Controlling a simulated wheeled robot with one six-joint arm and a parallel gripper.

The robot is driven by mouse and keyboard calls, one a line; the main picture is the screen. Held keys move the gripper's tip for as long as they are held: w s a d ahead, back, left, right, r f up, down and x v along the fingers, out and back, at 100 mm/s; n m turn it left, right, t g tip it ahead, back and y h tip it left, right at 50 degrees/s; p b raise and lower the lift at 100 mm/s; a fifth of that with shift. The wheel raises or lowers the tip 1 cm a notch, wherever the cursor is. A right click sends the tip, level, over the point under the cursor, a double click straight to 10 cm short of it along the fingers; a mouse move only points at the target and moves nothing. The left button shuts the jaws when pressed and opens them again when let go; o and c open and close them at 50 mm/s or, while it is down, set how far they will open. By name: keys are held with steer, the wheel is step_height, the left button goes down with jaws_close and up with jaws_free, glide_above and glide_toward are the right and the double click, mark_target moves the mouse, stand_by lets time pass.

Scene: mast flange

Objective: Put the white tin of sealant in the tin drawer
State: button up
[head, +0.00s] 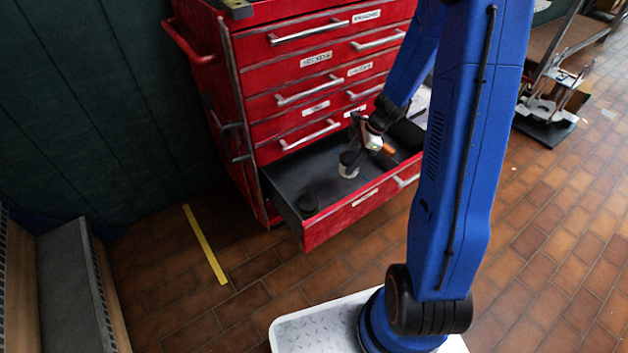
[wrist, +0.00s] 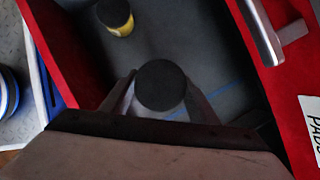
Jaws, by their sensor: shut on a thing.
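My gripper (wrist: 160,98) is shut on a white tin with a black lid (wrist: 162,88), one finger on each side of it. In the head view the white tin (head: 348,169) is upright inside the open bottom drawer (head: 345,210) of the red cabinet. I cannot tell whether its base touches the drawer floor. A yellow tin with a black lid (wrist: 116,18) stands in the same drawer, apart from the held tin.
The red cabinet (head: 290,75) has several shut, labelled drawers above the open one. A drawer handle (wrist: 258,30) and a label reading PADS (wrist: 312,125) are close by in the wrist view. Brown floor tiles (head: 180,290) lie clear in front, with a yellow strip (head: 205,245).

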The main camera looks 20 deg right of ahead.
steer(key=f, duration=0.5)
steer(key=a+f, duration=0.1)
steer(key=f, duration=0.1)
steer(key=shift+s+f, duration=0.1)
steer(key=shift+f, duration=0.3)
steer(key=w+a, duration=0.1)
steer(key=a, duration=0.4)
steer(key=w+a, duration=0.1)
steer(key=a, duration=0.2)
steer(key=shift+w+a+f, duration=0.2)
steer(key=shift+w, duration=0.1)
steer(key=shift+w+a+f, duration=0.1)
steer(key=shift+w+a, duration=0.15)
steer(key=shift+a, duration=0.8)
steer(key=shift+w+a+f, duration=0.1)
steer(key=shift+w+a, duration=0.15)
steer(key=shift+a, duration=0.75)
steer(key=shift+d+f, duration=0.1)
steer(key=shift+f, duration=0.3)
steer(key=o, duration=1.3)
steer(key=shift+f, duration=0.15)
steer(key=shift+o, duration=0.2)
